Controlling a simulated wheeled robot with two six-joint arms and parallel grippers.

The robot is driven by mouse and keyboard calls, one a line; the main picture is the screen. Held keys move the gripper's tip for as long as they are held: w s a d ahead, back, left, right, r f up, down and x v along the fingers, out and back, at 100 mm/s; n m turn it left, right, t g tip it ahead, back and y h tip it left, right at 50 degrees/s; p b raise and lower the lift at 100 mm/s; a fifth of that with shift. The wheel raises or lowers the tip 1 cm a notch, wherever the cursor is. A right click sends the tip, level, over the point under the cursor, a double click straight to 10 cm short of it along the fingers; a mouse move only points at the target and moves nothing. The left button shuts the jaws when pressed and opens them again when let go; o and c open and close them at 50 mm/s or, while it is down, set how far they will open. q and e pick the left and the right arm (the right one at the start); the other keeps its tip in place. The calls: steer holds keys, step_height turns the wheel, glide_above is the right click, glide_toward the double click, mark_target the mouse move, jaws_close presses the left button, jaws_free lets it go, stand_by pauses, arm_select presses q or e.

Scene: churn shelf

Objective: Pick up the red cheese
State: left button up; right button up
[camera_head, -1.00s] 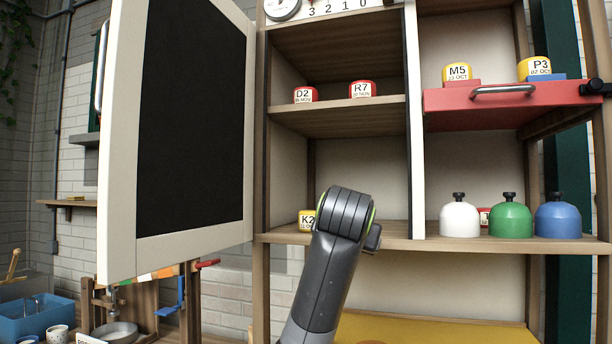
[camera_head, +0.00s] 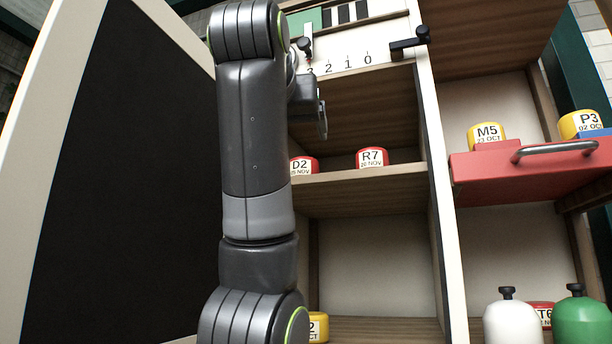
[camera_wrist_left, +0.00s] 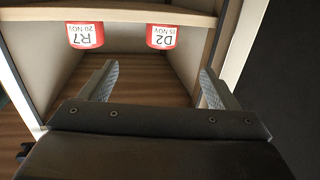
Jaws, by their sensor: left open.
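Two red cheeses with white labels stand on the middle shelf (camera_head: 335,180) of the left bay: D2 (camera_head: 303,166) on the left, R7 (camera_head: 372,157) to its right. In the left wrist view, which is upside down, R7 (camera_wrist_left: 85,35) and D2 (camera_wrist_left: 161,37) stand apart from each other. A third red cheese, T6 (camera_head: 543,311), is partly hidden behind the domes. My left gripper (camera_head: 321,118) is above the middle shelf in the head view; its fingers are partly hidden there. The left wrist view shows its jaws (camera_wrist_left: 158,75) open and empty, short of the cheeses. My right gripper is out of view.
A dark-panelled door (camera_head: 110,190) stands open on the left. A yellow cheese (camera_head: 318,327) is below, partly covered by my arm. On the right are a red drawer (camera_head: 500,171) with yellow cheeses M5 (camera_head: 487,134) and P3 (camera_head: 582,124), plus white (camera_head: 510,325) and green (camera_head: 580,322) domes.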

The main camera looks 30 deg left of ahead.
arm_select(q)
steer(key=p, duration=0.4)
glide_toward(301, 164)
steer(key=w, duration=0.3)
steer(key=shift+w+a+f+p, duration=0.2)
steer(key=shift+w+a+p, duration=0.2)
steer(key=shift+w+a, duration=0.6)
steer(key=shift+w, duration=0.3)
steer(key=shift+w+a, duration=0.1)
steer(key=shift+w, duration=0.05)
steer(key=shift+w+a+p, duration=0.2)
steer(key=shift+w+p, duration=0.05)
steer(key=shift+p, duration=0.1)
steer(key=p+x, duration=0.2)
steer(key=x, duration=0.2)
steer(key=shift+a+r, duration=0.1)
steer(key=shift+a, duration=0.15)
steer(key=shift+w+a, duration=0.1)
steer(key=shift+w, duration=0.15)
steer(key=shift+c, duration=0.5)
steer(key=c, duration=1)
steer(key=shift+c, duration=0.3)
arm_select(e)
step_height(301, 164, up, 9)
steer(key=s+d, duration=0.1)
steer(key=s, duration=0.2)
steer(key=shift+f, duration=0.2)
